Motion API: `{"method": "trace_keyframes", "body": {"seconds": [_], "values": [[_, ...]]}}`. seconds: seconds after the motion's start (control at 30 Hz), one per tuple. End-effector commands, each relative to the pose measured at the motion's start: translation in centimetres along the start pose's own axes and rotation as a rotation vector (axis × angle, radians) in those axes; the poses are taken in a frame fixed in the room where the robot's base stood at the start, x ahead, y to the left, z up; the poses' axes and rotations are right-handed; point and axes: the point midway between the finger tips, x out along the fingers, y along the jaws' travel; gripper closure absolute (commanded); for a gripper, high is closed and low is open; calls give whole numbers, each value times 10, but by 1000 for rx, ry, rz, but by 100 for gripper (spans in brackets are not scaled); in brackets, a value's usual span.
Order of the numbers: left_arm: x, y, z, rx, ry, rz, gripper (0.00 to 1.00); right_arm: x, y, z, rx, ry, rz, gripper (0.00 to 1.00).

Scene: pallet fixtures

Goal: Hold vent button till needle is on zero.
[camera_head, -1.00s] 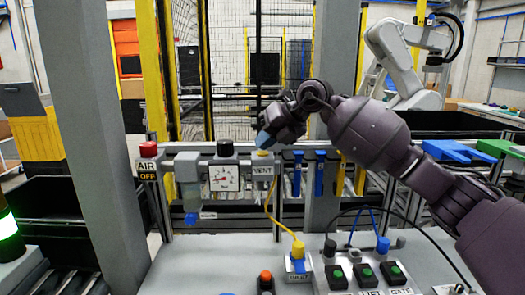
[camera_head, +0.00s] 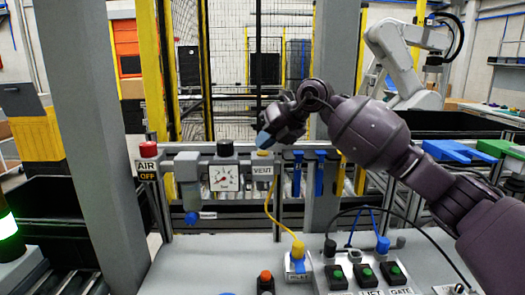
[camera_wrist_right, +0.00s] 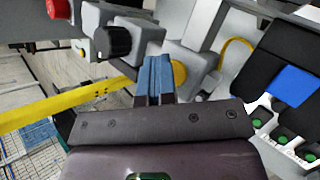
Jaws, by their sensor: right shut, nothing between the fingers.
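The vent button (camera_head: 262,153) is a yellow cap on top of the grey block labelled VENT (camera_head: 262,171). My right gripper (camera_head: 264,141) is shut and empty, its blue fingertips right at the button and partly covering it. In the wrist view the shut fingers (camera_wrist_right: 158,76) overlap the edge of the yellow button (camera_wrist_right: 179,73); whether they press it cannot be told. The white square gauge (camera_head: 223,177) with a red needle sits left of the VENT block. The needle appears to slant toward the lower left; its exact reading is too small to tell. My left gripper is not in view.
A black knob (camera_head: 225,148) stands above the gauge, and a red knob (camera_head: 148,150) tops the AIR OFF sign. A yellow hose (camera_head: 270,208) runs from the block down to a yellow plug (camera_head: 297,249). Green-button boxes (camera_head: 365,272) stand on the front table.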

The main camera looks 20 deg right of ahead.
Motion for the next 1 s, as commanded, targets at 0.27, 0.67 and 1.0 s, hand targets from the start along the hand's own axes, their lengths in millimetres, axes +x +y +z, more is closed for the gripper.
{"method": "trace_keyframes", "body": {"seconds": [0.27,0.67,1.0], "values": [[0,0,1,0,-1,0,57,1,-1,-1,1,3,-2,100],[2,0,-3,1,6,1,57,1,-1,-1,1,3,-2,100],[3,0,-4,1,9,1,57,1,-1,-1,1,3,-2,100]]}}
